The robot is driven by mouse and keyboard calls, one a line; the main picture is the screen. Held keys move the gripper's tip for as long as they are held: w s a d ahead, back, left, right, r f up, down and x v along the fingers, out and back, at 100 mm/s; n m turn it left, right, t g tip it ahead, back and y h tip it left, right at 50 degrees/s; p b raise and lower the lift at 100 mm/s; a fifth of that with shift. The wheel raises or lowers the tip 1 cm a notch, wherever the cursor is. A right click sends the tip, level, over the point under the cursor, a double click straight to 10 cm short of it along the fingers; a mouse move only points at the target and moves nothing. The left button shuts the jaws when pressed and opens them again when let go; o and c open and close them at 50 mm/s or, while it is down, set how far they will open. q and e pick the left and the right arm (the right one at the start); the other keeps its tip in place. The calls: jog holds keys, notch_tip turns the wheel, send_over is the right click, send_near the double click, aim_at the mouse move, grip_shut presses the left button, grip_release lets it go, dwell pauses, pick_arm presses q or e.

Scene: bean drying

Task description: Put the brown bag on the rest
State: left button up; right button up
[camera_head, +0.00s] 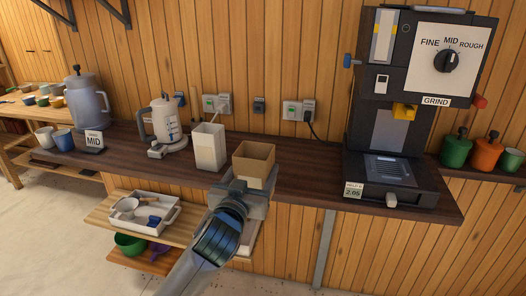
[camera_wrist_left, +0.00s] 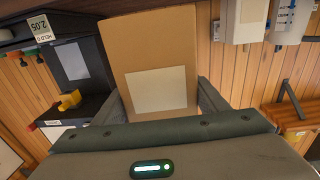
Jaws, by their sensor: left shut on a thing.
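The brown bag (camera_head: 254,162), an open-topped box shape, is held upright by my left gripper (camera_head: 245,187) near the counter's front edge. In the left wrist view the bag (camera_wrist_left: 160,45) stands between the two fingers, its pale label facing the camera. My left gripper (camera_wrist_left: 163,105) is shut on it. Whether the bag touches the counter cannot be told. The grinder (camera_head: 400,110) stands to the right, with a yellow spout (camera_head: 404,111) above a dark slotted plate (camera_head: 388,168), which looks like the rest and is empty. My right gripper is not in view.
A white open container (camera_head: 209,148) stands just left of the bag, with a kettle (camera_head: 164,121) and a large jug (camera_head: 87,100) further left. Sockets and a cable (camera_head: 312,128) are on the wall. The counter (camera_head: 310,172) is clear between bag and grinder. Coloured canisters (camera_head: 487,152) stand far right.

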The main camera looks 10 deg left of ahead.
pick_arm(q)
jog(key=s+a+f+y, duration=0.1)
jog(key=s+a+f, duration=0.4)
jog(key=s+f, duration=0.5)
jog(key=s+b, duration=0.1)
jog(key=s, duration=0.2)
jog(key=shift+s+a+f+n, duration=0.15)
jog(key=shift+s+a+n, duration=0.1)
jog(key=shift+n, duration=0.15)
